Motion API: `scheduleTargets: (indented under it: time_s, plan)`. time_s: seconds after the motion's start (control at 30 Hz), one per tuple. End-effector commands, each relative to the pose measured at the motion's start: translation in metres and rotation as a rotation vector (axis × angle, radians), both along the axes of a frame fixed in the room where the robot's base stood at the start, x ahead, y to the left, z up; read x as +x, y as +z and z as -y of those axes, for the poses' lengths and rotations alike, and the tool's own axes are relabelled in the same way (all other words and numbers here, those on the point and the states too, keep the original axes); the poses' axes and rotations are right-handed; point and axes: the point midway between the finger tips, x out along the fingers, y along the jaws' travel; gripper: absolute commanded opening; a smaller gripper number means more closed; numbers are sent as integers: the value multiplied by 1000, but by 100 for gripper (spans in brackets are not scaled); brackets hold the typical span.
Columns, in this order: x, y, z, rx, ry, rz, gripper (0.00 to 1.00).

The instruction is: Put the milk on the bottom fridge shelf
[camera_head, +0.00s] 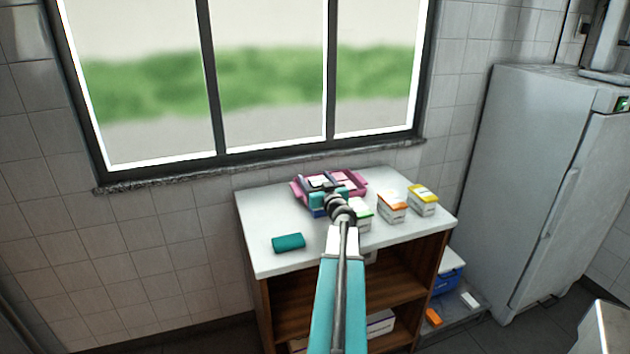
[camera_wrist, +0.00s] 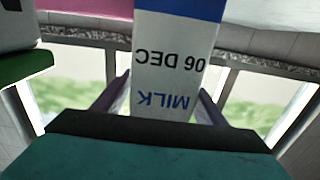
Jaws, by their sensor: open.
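The milk (camera_wrist: 168,65) is a white carton with a blue band, and its lettering is upside down in the wrist view. It stands between the two fingers of my open gripper (camera_wrist: 158,105); I cannot tell whether they touch it. In the head view my gripper (camera_head: 327,188) is over the back of the white-topped table, and my arm hides most of the milk; a blue patch (camera_head: 317,212) beside the wrist seems to be part of it. The white fridge (camera_head: 535,165) stands at the right with its door shut, so its shelves are hidden.
A pink tray (camera_head: 299,189) lies behind my gripper. Cartons with green (camera_head: 364,214), orange (camera_head: 392,206) and yellow (camera_head: 423,200) bands stand to the right. A teal block (camera_head: 288,243) lies front left. A blue crate (camera_head: 447,281) sits low between table and fridge.

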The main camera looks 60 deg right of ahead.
Motion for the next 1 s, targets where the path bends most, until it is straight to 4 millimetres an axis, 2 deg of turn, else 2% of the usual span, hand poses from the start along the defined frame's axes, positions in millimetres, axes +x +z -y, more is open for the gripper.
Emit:
scheduleTargets:
  time_s: [0.17,0.37,1.0]
  plan:
    - [0,3,0,-1,0,0,65]
    - [-9,2,-8,0,0,0,65]
    - [-59,2,-47,0,1,0,65]
